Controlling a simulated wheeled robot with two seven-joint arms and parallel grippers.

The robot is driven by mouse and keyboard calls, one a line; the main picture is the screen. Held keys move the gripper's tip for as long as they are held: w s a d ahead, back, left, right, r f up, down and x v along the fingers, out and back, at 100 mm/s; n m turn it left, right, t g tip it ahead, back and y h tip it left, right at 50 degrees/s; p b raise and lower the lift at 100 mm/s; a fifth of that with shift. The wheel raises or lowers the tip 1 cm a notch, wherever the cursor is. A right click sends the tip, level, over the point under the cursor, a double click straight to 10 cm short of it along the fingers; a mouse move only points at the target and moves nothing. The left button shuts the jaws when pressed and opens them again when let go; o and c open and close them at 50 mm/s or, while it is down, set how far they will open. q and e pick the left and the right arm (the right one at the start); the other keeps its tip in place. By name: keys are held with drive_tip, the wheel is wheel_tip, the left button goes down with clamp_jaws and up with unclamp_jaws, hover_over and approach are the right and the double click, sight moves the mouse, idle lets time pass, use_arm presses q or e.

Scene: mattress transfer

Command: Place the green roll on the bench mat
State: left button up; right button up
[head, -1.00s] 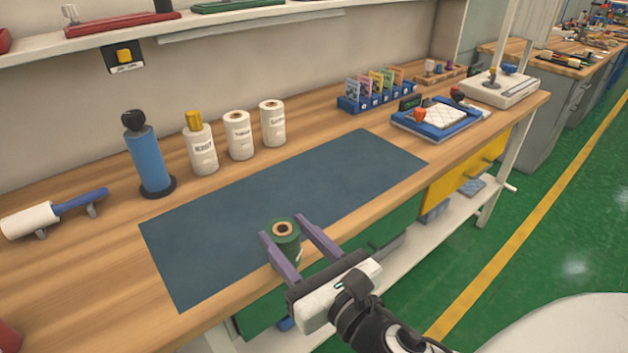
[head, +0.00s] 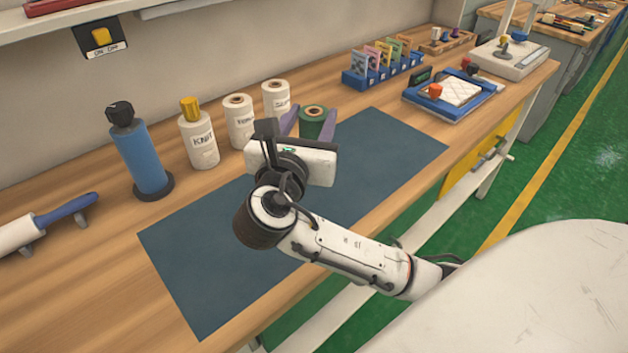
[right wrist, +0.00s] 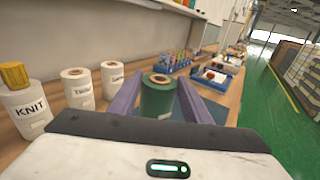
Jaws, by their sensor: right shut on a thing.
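The green roll (head: 315,122) is upright between the purple fingers of my right gripper (head: 309,124), at the far edge of the mat. The right wrist view also shows the green roll (right wrist: 158,97) between both fingers, and my right gripper (right wrist: 158,103) is shut on it. My gripper body hides the roll's lower part in the head view, so I cannot tell whether its base touches the surface. The dark blue bench mat (head: 210,270) lies flat on the wooden bench, partly covered by my right arm. My left gripper is not in view.
White rolls, one labelled KNIT (head: 199,140), stand behind the mat, close left of the green roll. A blue cylinder (head: 146,160) stands farther left. A blue card rack (head: 383,68) and a blue tray (head: 453,95) sit at the back right. The mat's left and right parts are clear.

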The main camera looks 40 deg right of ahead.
wheel_tip(320, 180, down, 6)
drive_tip(key=shift+d+b, duration=0.1)
drive_tip(key=shift+b, duration=0.4)
wheel_tip(320, 180, down, 4)
drive_tip(key=shift+r, duration=0.15)
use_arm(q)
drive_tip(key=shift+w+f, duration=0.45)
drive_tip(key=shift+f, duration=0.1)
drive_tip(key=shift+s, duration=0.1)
use_arm(e)
drive_tip(key=o, duration=1.4)
drive_tip(key=shift+c, duration=0.2)
drive_tip(key=shift+s+a, duration=0.15)
drive_tip(key=shift+a, duration=0.05)
drive_tip(key=v, duration=1.1)
drive_tip(key=shift+s+a+r, duration=0.1)
drive_tip(key=shift+s+a, duration=0.05)
drive_tip(key=shift+a, duration=0.15)
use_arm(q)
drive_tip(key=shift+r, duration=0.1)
